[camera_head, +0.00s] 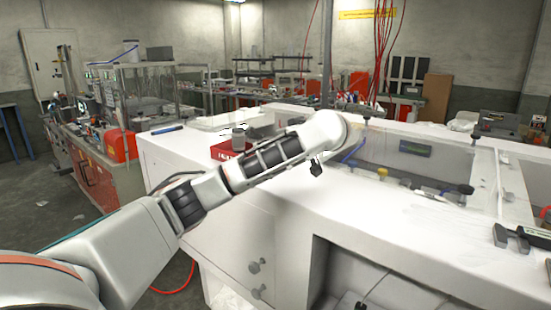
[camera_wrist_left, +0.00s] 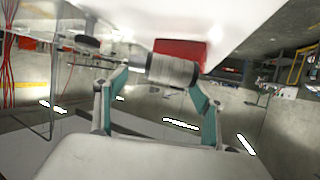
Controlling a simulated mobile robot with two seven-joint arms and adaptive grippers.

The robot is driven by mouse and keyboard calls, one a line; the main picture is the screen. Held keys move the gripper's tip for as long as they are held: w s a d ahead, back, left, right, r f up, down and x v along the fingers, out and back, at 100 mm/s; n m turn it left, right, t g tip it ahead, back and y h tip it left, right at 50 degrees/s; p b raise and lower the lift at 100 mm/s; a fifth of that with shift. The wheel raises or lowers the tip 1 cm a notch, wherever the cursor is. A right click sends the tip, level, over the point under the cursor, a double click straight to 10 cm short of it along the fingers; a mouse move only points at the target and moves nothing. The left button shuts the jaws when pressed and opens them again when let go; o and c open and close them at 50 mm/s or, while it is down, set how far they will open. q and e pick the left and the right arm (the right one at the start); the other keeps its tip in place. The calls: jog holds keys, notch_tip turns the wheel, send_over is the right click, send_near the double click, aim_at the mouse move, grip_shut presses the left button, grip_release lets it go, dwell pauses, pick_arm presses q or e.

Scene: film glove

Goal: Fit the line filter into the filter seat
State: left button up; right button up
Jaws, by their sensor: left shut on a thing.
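My left gripper (camera_wrist_left: 160,85) is shut on a grey ribbed cylinder, which I take as the line filter (camera_wrist_left: 172,70). The cylinder lies crosswise between the two teal fingers in the left wrist view. In the head view my left arm reaches across the white cabinet and its forearm largely hides the gripper. A small grey cylinder (camera_head: 238,139) shows there just above a red block (camera_head: 225,152); it is probably the held filter. The red block also shows behind the filter in the left wrist view (camera_wrist_left: 183,50). I cannot clearly make out the filter seat. My right gripper is not in view.
The white cabinet (camera_head: 225,225) has a clear-walled bay (camera_head: 430,150) with dark knobs at the right. A blue pen-like object (camera_head: 167,129) lies at its left edge. A cluttered bench (camera_head: 100,145) stands at the left. Red cables (camera_head: 383,50) hang behind.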

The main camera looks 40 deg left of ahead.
pick_arm(q)
jog(key=shift+f+b, duration=0.3)
jog(key=shift+f, duration=1.85)
jog(key=shift+f, duration=0.1)
jog(key=o, duration=1.2)
jog(key=shift+o, duration=0.2)
